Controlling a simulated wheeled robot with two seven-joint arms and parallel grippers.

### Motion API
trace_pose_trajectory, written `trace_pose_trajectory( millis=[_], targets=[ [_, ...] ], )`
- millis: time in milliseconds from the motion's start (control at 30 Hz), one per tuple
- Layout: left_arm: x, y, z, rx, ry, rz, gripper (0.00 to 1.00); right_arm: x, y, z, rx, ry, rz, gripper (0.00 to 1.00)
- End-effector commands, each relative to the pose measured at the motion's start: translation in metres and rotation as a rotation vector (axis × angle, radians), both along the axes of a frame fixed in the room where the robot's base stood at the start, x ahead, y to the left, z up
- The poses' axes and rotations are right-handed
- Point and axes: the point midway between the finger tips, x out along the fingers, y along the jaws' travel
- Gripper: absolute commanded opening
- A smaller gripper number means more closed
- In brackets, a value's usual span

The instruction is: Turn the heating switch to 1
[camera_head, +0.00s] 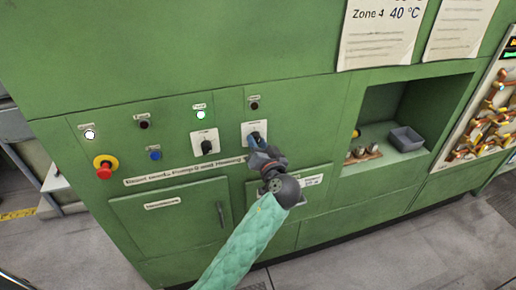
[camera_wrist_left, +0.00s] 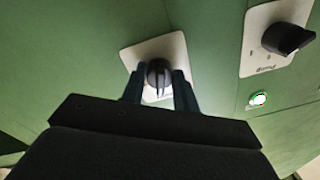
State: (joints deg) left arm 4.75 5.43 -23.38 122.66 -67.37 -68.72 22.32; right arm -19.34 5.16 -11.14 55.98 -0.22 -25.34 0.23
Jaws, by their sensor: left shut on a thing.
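A black rotary switch knob (camera_wrist_left: 158,74) on a pale plate (camera_wrist_left: 128,56) sits between the two fingers of my left gripper (camera_wrist_left: 160,88) in the left wrist view. The gripper is shut on this knob. In the head view my left gripper (camera_head: 258,143) is at the right-hand switch plate (camera_head: 248,128) on the green panel and covers most of its knob. The plate's label and position marks are hidden, so I cannot read the setting. My right gripper is not in view.
A second black switch (camera_head: 207,147) is just left, beneath a lit green lamp (camera_head: 200,114). A red stop button (camera_head: 104,170) on yellow, a blue button (camera_head: 155,155) and a white lamp (camera_head: 90,134) are farther left. A recess at right holds a grey bin (camera_head: 407,138).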

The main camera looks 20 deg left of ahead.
Motion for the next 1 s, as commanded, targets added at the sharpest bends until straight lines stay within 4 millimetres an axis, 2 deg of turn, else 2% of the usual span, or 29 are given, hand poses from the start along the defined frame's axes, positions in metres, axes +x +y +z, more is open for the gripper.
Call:
trace_pose_trajectory(
  millis=[133, 267, 600, 1000],
  targets=[
    [0.000, 0.000, 0.000, 0.078, 0.054, 0.000, 0.07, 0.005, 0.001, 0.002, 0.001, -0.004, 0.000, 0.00],
    [0.000, 0.000, 0.001, 0.180, 0.123, 0.000, 0.07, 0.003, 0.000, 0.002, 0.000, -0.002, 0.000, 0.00],
    [-0.001, 0.001, 0.002, 0.421, 0.284, -0.001, 0.07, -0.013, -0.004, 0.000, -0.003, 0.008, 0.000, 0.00],
    [-0.001, 0.000, 0.001, 0.575, 0.388, -0.002, 0.07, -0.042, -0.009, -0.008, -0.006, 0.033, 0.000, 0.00]
  ],
)
